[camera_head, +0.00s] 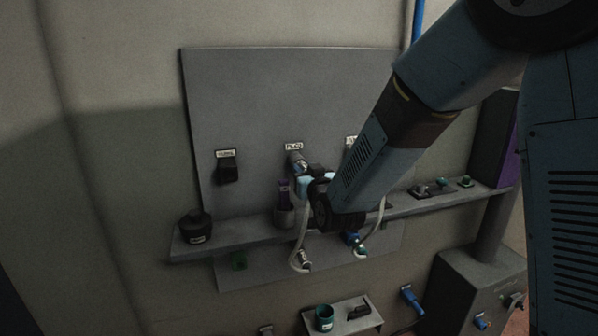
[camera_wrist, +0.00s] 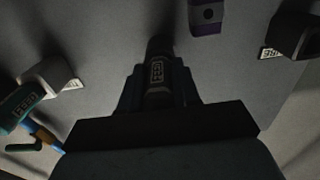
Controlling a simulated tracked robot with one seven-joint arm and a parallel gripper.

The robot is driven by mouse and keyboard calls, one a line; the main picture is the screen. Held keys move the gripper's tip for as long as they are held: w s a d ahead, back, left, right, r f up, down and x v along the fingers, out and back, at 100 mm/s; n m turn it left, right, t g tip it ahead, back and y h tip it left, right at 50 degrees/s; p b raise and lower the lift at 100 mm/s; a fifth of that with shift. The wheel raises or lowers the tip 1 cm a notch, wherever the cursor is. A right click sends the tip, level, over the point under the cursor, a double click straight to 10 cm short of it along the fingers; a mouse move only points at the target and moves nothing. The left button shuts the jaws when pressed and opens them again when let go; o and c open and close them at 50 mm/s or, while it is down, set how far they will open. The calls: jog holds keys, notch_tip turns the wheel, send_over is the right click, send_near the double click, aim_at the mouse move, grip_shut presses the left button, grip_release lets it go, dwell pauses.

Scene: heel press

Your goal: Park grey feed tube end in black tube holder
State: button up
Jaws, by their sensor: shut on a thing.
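The grey feed tube end (camera_head: 296,160) is at the middle of the wall panel, just below a white label. My gripper (camera_head: 314,178) is shut on it. In the wrist view the tube end (camera_wrist: 157,73) shows dark grey with a printed label, between my fingers (camera_wrist: 158,92). Its tip points at the panel; I cannot tell whether it is seated in a port. The black tube holder (camera_head: 228,168) is on the panel to the left, under its own label, and looks empty. It also shows at the right of the wrist view (camera_wrist: 297,36). A pale hose (camera_head: 304,225) hangs below my gripper.
A shelf (camera_head: 255,228) crosses below the panel. It carries a black pot (camera_head: 195,227) and a purple item (camera_head: 283,192) in a grey cup. A port with a green and blue connector (camera_wrist: 24,106) is left in the wrist view. The panel between tube end and holder is clear.

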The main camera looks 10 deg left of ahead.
grip_shut()
jog(key=shift+s+d, duration=0.1)
jog(key=shift+v, duration=2.8)
jog(key=shift+s+d, duration=0.1)
jog(key=shift+s, duration=0.1)
jog(key=s+a, duration=1.1)
jog(key=a, duration=0.4)
dwell(1.4)
jog(key=shift+s+a, duration=0.15)
jog(key=shift+a, duration=0.1)
